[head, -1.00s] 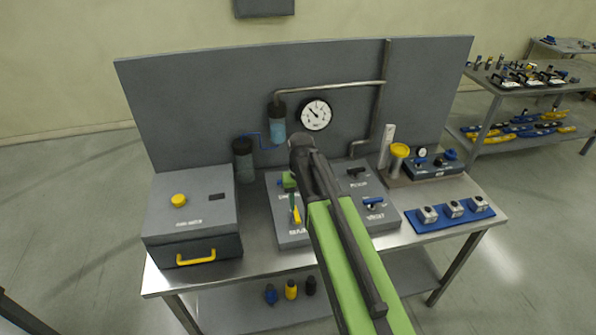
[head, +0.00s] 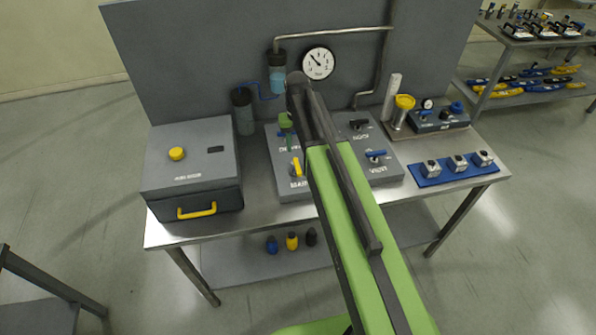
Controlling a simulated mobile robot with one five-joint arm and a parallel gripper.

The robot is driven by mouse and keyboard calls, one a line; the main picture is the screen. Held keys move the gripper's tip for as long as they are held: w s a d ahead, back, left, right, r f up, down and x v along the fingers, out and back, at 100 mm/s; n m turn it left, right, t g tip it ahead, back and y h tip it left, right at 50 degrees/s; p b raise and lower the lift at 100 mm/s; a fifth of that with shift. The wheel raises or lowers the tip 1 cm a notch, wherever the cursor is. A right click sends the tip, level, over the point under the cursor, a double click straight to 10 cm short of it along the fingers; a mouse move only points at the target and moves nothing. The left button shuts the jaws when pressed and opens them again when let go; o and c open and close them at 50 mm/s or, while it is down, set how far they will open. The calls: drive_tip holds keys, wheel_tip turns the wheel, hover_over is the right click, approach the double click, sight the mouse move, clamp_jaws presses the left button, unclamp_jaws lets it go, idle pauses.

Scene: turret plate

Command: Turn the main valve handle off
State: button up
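A grey valve panel (head: 335,182) lies on the bench with several small valve handles. A yellow handle (head: 296,167) stands at its front left, pointing away from me. A black handle (head: 358,124) is at its back right and a blue handle (head: 376,154) at its front right. My arm crosses the panel's middle; I cannot make out my gripper's fingers.
A grey box (head: 190,165) with a yellow handle stands left on the bench. A pressure gauge (head: 318,63) and pipes are on the back board (head: 200,60). A blue tray (head: 455,171) with several small parts and a control box (head: 440,117) are right.

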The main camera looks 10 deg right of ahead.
sight(297, 165)
wheel_tip(297, 165, down, 10)
drive_tip(key=b, duration=0.8)
drive_tip(key=shift+r, duration=0.15)
clamp_jaws()
